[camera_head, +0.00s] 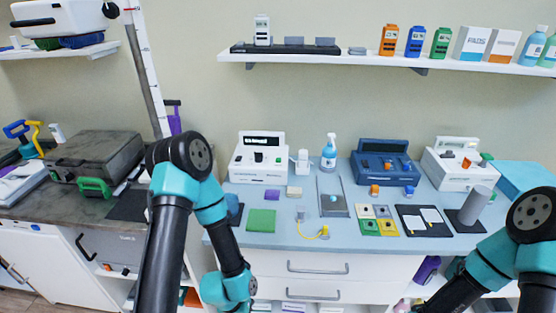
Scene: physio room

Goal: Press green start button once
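Three tabletop units with displays stand along the back of the blue bench: a white one (246,173) at left, a blue one (366,176) in the middle and a white one (436,168) at right. Small buttons and knobs sit on their fronts; at this size I cannot tell for sure which is the green start button. My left arm hangs down in front of the bench, left of the middle, and its gripper is hidden or out of frame. My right arm enters at the lower right, and its gripper is not in view.
A green square (261,220), a small yellow-ended cable (322,232), a four-coloured card (370,228), a black mat (415,230) and a grey cylinder (475,205) lie along the bench. A spray bottle (329,153) stands at the back. A shelf (350,60) hangs above.

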